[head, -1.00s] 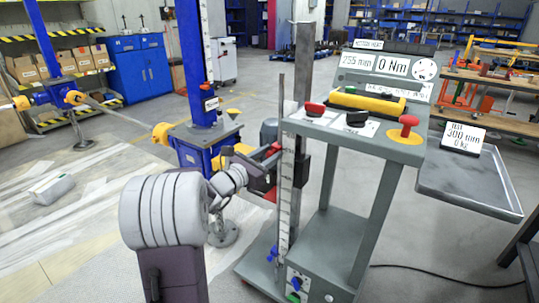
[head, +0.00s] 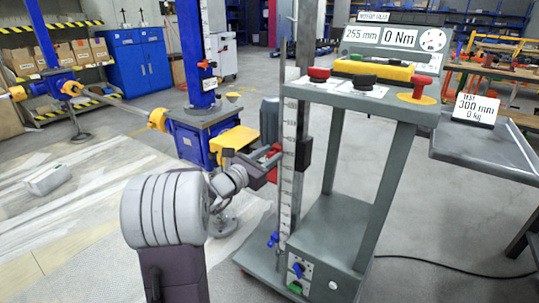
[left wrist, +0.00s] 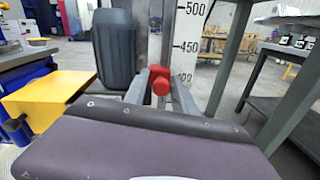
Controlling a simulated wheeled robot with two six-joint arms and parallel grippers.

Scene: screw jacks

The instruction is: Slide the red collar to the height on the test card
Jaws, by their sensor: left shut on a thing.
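My left gripper (head: 266,161) reaches in from the left and is shut on the collar's red knob. The test card (head: 476,108) reads 300 mm and 0 kg. The console display (head: 362,35) reads 255 mm and 0 Nm. My right gripper is out of view.
A blue screw jack (head: 200,130) stands left of the gripper, with a yellow block (head: 233,141) close behind my gripper. The grey console top (head: 345,97) with red and black buttons overhangs on the right. A grey tray table (head: 490,150) stands farther right.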

